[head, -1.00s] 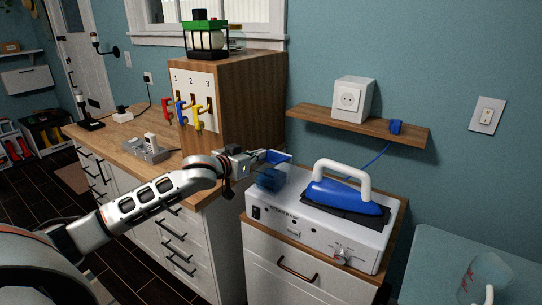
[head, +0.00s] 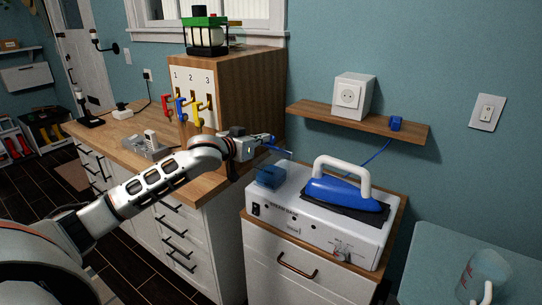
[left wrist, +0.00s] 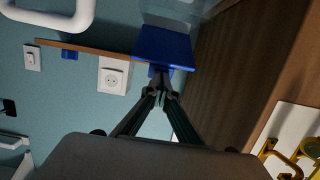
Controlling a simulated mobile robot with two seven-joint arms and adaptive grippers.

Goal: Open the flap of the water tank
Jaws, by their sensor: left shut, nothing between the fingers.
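The water tank (head: 270,177) is a translucent blue box on the left end of the white steam base. Its blue flap (head: 284,152) shows as a thin, raised strip above the tank. In the left wrist view the flap (left wrist: 163,47) is a broad blue plate just beyond the fingertips, with the clear tank (left wrist: 178,14) behind it. My left gripper (head: 268,140) is shut and empty, above the tank; its fingertips (left wrist: 160,95) are close to the flap's small tab. I cannot tell whether they touch. My right gripper is not in view.
The blue iron (head: 345,194) with a white handle rests on the steam base (head: 300,226), right of the tank. A wooden shelf (head: 350,124) with a white socket box (head: 352,97) is above.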

